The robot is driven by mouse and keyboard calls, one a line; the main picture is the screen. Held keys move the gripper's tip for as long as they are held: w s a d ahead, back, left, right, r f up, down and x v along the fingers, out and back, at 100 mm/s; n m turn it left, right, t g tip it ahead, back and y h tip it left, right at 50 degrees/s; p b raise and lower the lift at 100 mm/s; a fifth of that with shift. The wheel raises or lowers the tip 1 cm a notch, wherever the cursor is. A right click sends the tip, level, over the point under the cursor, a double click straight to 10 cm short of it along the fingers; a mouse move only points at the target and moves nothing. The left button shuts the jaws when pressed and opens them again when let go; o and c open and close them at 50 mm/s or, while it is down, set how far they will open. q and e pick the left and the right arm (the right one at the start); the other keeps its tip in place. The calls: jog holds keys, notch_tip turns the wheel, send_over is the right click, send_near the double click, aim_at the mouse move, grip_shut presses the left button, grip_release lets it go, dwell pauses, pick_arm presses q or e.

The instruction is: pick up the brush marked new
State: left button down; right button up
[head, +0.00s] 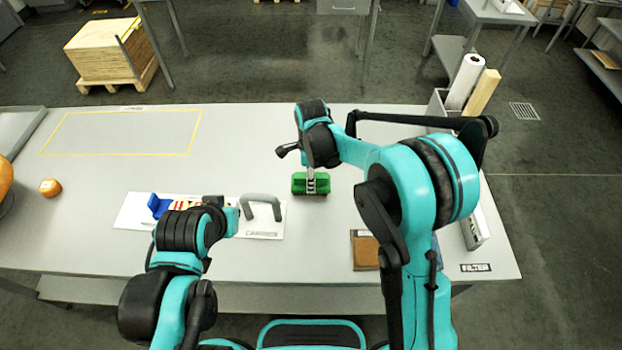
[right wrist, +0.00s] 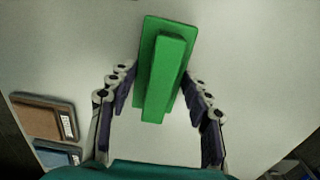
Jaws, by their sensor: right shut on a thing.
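A green block-like thing with a raised bar on top, which looks like a brush (head: 299,184), is at the middle of the table, and it fills the upper middle of the right wrist view (right wrist: 163,75). No "new" mark is readable on it. My right gripper (head: 311,180) is shut on it, with fingers on either side of the green body in the right wrist view (right wrist: 160,86). I cannot tell if it is clear of the table. My left gripper (head: 217,203) hangs over a white board on the left; whether it is open or shut is hidden.
A yellow outline marks free table back left.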

notch_tip(320, 180, up, 4)
jog(key=shift+p, duration=0.6)
jog(key=s+d+r+p, duration=0.2)
jog(key=s+d+r, duration=0.4)
jog(key=s, duration=0.3)
jog(key=shift+s+d+r, duration=0.2)
jog(key=shift+d+r, duration=0.15)
jog(key=shift+d, duration=0.15)
jog(key=o, duration=0.8)
jog(key=shift+c, duration=0.2)
jog(key=c, duration=0.4)
